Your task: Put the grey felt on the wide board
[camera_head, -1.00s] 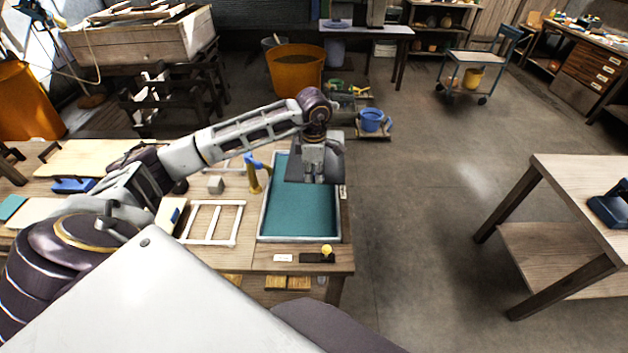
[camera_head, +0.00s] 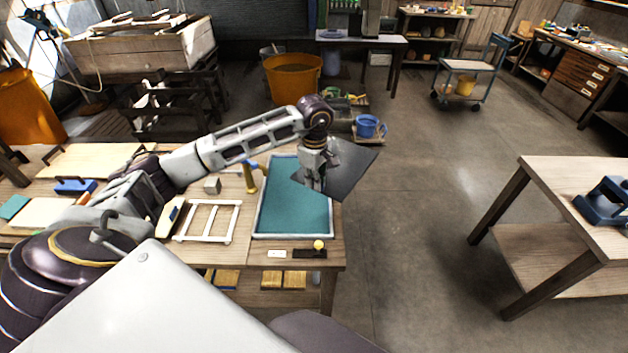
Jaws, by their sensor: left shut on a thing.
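The grey felt (camera_head: 349,168) is a dark grey flat sheet. My left gripper (camera_head: 314,186) is shut on its near left part, and the felt reaches past the right edge of the teal-bottomed tray (camera_head: 255,222). It looks raised above the tray, tilted and turned. Two pale boards lie at the left of the bench: a larger one (camera_head: 85,160) at the back and another (camera_head: 38,212) nearer, partly hidden by my left arm. The back one looks the wider. My right gripper is out of view.
A white frame (camera_head: 236,222), a yellow and blue tool (camera_head: 250,178), a grey block (camera_head: 212,186) and a blue-handled block (camera_head: 72,187) stand between tray and boards. A yellow-knobbed dark piece (camera_head: 310,253) lies at the front edge. Open floor is at the right.

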